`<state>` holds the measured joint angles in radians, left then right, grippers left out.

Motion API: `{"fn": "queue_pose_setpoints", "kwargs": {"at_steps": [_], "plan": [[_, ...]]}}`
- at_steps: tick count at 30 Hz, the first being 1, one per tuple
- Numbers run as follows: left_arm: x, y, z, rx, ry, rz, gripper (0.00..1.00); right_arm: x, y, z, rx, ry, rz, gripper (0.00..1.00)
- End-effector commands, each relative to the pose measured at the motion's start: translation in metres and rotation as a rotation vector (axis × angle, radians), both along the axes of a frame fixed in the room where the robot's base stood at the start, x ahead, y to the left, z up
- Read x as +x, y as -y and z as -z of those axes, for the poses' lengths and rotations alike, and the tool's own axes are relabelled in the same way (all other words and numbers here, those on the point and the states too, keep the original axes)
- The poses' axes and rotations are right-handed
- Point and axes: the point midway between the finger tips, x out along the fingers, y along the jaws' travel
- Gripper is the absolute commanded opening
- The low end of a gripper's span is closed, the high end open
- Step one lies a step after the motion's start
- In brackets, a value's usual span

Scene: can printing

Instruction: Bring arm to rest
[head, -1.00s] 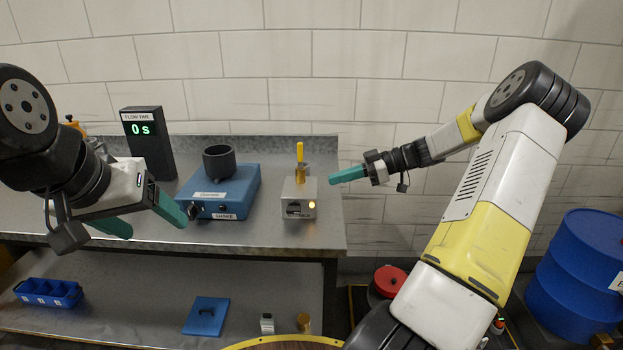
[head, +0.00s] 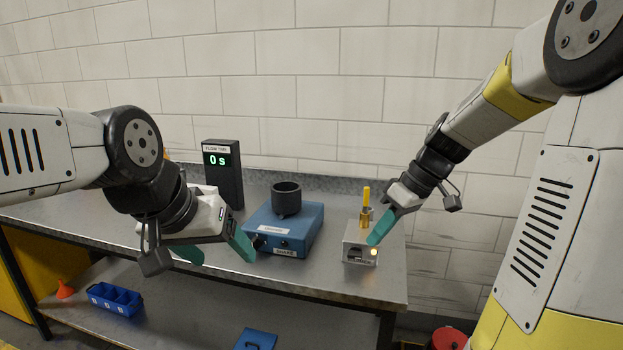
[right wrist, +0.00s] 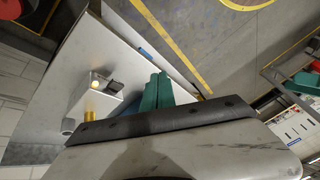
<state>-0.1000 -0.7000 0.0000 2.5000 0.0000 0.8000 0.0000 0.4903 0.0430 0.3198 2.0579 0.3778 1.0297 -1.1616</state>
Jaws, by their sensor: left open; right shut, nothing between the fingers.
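My left gripper (head: 213,251) has two green fingers spread apart, open and empty, in front of the blue device at the left of the steel table in the head view. My right gripper (head: 380,227) is in front of the small metal box with the yellow-handled brass piece. Its green fingers are together with nothing between them. In the right wrist view the closed green fingers (right wrist: 157,90) point at the table edge, beside the metal box. I cannot tell from the head view whether the right fingers touch the box.
The steel table (head: 340,281) carries a blue device (head: 300,240) with a black cup (head: 286,198), a flow time display (head: 223,170) reading 0 s, and the metal box (head: 358,236). A blue bin (head: 116,300) and an orange funnel (head: 65,290) are on the lower shelf. A brick wall stands behind.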

Motion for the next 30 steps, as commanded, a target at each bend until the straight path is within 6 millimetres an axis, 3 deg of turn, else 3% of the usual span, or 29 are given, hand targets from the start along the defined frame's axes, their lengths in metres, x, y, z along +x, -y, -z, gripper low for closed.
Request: {"fn": "queue_pose_setpoints", "kwargs": {"at_steps": [4,9,15,21,30], "plan": [[0.000,0.000,0.000,0.000,0.000,0.000,0.73,-0.046,-0.010,-0.027,-0.130,0.018,0.200,0.00],[0.000,0.000,0.000,0.000,0.000,0.000,0.73,-0.095,-0.011,-0.047,-0.161,0.084,0.458,0.00],[0.000,0.000,0.000,0.000,0.000,0.000,0.73,-0.132,-0.008,-0.057,-0.084,0.150,0.681,0.00],[0.000,0.000,0.000,0.000,0.000,0.000,0.73,-0.144,-0.006,-0.057,-0.033,0.167,0.763,0.00],[0.000,0.000,0.000,0.000,0.000,0.000,0.73,-0.144,-0.006,-0.057,-0.030,0.165,0.770,0.00]]}}
